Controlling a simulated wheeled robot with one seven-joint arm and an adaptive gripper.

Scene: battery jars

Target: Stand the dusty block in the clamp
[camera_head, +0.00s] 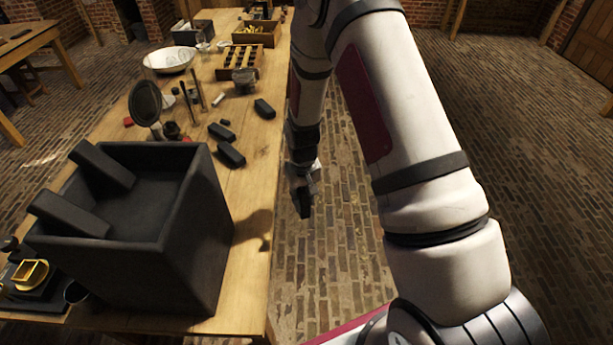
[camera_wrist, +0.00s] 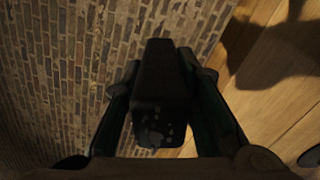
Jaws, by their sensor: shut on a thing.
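My gripper (camera_head: 303,180) hangs beyond the right edge of the table, over the brick floor. It is shut on a dark block (camera_wrist: 165,75), which it holds between its two fingers in the wrist view. The block's near end has pale, dusty-looking specks. In the head view the block (camera_head: 305,204) points down below the fingers, clear of the table. I cannot surely pick out the clamp; a small brass square frame (camera_head: 31,272) on a dark base stands at the lower left, partly behind the big box.
A large dark open box (camera_head: 196,235) with two bars across it fills the near table (camera_head: 258,210). Several dark blocks (camera_head: 231,154) lie behind it. A round mirror-like disc (camera_head: 145,103), a white bowl (camera_head: 169,60) and wooden trays (camera_head: 240,62) stand farther back. The table's right strip is mostly bare.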

